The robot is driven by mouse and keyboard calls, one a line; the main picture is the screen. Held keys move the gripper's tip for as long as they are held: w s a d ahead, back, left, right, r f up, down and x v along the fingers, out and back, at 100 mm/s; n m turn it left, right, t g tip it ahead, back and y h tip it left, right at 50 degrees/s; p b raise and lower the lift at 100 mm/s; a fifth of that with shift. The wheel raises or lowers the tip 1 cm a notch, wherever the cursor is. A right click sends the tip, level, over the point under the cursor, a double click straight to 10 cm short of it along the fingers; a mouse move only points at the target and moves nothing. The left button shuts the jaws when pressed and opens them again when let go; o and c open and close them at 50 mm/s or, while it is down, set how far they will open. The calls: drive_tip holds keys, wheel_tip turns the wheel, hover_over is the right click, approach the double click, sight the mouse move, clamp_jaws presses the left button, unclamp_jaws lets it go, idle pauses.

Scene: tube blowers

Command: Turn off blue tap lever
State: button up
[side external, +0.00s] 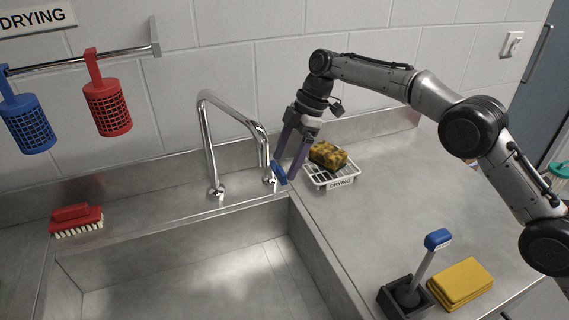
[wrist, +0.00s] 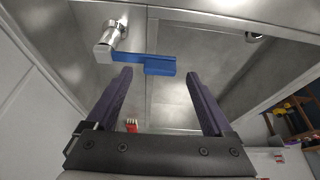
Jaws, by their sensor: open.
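The blue tap lever (side external: 279,172) sits at the base of the chrome tap (side external: 210,150), at the back edge of the sink. In the wrist view the blue lever (wrist: 146,64) points sideways to the right from a chrome valve body (wrist: 110,38). My gripper (side external: 284,170) points down right at the lever, with purple fingers. In the wrist view the fingers of my gripper (wrist: 157,78) are apart, and the lever lies across just beyond their tips, with nothing held between them. I cannot tell whether a finger touches the lever.
A white drying rack (side external: 335,182) with a yellow-black sponge (side external: 327,155) stands close right of my gripper. The sink basin (side external: 200,280) is empty in front. A red brush (side external: 76,220) lies left. A blue-handled brush (side external: 432,250) and yellow sponges (side external: 460,283) are at front right.

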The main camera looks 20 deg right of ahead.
drive_tip(key=v, duration=0.5)
drive_tip(key=shift+d+r, duration=0.2)
drive_tip(key=shift+r, duration=0.15)
